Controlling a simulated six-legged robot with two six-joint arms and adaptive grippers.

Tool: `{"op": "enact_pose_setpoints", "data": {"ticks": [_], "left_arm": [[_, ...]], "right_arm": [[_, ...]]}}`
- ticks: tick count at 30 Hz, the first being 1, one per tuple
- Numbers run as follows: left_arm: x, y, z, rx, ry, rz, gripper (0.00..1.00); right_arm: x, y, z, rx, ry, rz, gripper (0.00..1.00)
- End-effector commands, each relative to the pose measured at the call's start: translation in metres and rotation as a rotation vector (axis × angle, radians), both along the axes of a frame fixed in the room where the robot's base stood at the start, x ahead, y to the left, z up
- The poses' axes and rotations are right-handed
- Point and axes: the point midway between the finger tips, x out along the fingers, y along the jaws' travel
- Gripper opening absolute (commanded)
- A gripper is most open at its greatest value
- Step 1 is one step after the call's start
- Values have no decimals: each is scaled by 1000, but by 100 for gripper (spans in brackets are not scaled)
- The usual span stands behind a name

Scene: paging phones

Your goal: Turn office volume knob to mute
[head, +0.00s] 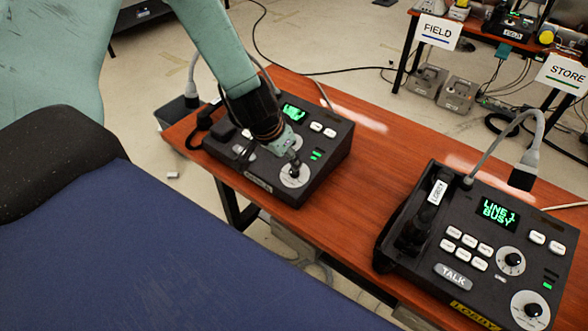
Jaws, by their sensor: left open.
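A dark paging phone (325,163) sits at the left end of the wooden table, with a lit green screen and buttons. Its label at the front is too small to read surely. A round white dial with a black knob (294,175) is at its front right corner. My left gripper (292,160) comes down from above with its fingertips at this knob. It is open, and I cannot tell whether the fingers touch the knob. My left gripper and wrist hide part of the phone's keys. My right gripper is out of view.
A second paging phone (480,250), labelled LOBBY, stands to the right with a handset, a gooseneck microphone and two knobs; its screen reads LINE 1 BUSY. The wooden tabletop (375,150) between the phones is clear. FIELD (438,31) and STORE (565,75) signs stand behind.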

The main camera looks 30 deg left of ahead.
Motion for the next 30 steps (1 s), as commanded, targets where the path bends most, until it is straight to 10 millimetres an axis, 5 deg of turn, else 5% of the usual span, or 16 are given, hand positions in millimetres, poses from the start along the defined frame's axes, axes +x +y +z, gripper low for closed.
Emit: {"op": "enact_pose_setpoints", "data": {"ticks": [18, 30], "left_arm": [[25, -3, -64, 1, 1, 0, 48], [29, -4, -70, 1, 1, 1, 48]], "right_arm": [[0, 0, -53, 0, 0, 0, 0], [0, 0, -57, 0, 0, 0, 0]]}}
